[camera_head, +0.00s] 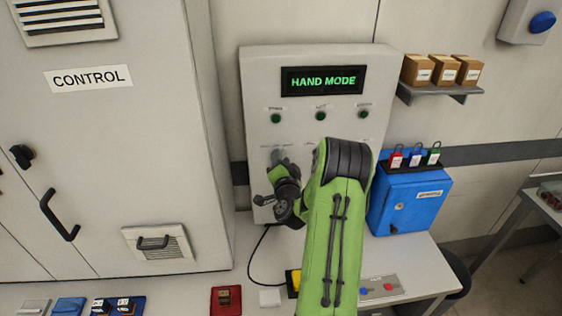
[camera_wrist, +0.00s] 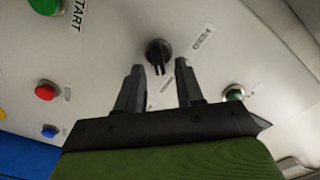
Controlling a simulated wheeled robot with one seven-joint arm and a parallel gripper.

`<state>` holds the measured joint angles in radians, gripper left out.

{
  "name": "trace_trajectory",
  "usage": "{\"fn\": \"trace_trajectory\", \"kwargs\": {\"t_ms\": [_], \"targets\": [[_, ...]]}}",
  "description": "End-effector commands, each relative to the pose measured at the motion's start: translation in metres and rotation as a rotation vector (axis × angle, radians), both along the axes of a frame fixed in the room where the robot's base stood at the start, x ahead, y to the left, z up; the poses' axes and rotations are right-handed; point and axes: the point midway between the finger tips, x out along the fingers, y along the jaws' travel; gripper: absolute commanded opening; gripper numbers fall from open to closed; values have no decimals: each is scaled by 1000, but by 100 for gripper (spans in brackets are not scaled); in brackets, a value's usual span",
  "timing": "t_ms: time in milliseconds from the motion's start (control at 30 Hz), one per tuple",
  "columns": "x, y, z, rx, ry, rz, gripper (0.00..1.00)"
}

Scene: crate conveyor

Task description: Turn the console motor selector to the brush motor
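The console (camera_head: 258,75) is a pale panel on the wall with a dark display (camera_head: 323,81) reading HAND MODE in green. In the wrist view, a round black selector knob (camera_wrist: 158,52) with a pointer bar sits on the panel. Small labels lie beside it; one seems to read FEED, and the others are too small to read. My gripper (camera_wrist: 160,72) is open, its two dark fingers apart and pointing at the panel. The knob appears just beyond the fingertips, roughly between them, with no visible contact. In the head view my arm hides much of the lower console.
The wrist view shows a green START button (camera_wrist: 45,5), a red button (camera_wrist: 46,91), a blue button (camera_wrist: 49,131) and another green control (camera_wrist: 235,93). A blue lock box (camera_head: 412,205) stands right of my arm; a grey cabinet (camera_head: 110,120) stands left.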

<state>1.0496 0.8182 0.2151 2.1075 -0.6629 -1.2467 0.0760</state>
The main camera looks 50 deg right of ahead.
Motion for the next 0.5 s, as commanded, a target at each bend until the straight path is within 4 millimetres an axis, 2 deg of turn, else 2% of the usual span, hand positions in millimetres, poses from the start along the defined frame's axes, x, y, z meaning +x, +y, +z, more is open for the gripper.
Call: {"fn": "trace_trajectory", "kwargs": {"t_ms": [300,500], "targets": [[-1,2,-1,0,0,1,37],[-20,17,-7,-4,0,1,37]]}}
